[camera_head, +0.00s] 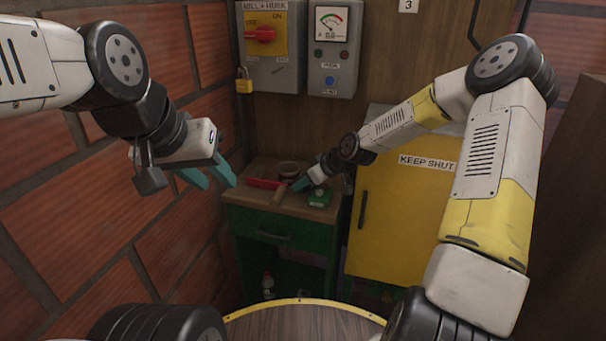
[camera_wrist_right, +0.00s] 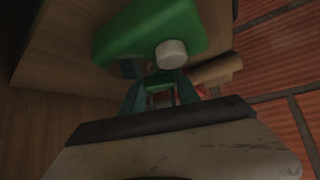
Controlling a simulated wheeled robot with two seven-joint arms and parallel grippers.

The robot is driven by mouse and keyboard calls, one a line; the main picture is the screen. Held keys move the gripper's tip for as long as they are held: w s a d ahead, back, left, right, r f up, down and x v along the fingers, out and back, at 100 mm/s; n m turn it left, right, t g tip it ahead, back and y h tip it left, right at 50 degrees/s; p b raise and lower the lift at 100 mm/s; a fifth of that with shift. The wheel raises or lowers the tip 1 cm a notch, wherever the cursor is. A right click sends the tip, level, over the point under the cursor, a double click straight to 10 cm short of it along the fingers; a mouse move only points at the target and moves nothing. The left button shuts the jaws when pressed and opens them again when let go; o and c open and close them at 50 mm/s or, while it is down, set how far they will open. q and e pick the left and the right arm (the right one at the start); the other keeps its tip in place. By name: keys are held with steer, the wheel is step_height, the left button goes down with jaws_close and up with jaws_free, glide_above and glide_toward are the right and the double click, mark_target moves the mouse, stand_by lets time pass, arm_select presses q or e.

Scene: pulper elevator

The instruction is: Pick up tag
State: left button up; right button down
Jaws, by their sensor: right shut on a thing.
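My right gripper (camera_head: 301,184) is low over the top of the small green cabinet, between a wooden-coloured cylinder and a green box. My left gripper (camera_head: 208,177) is open and empty, in the air left of the cabinet.
The green cabinet (camera_head: 283,226) carries a red object (camera_head: 264,183), a dark cup (camera_head: 289,168), the cylinder (camera_head: 279,194) and the green box (camera_head: 320,197), whose white knob (camera_wrist_right: 171,53) shows in the wrist view. A yellow KEEP SHUT cabinet (camera_head: 400,215) stands right; switch boxes (camera_head: 333,50) hang behind.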

steer(key=c, duration=0.9)
jaws_free()
steer(key=shift+f, duration=0.15)
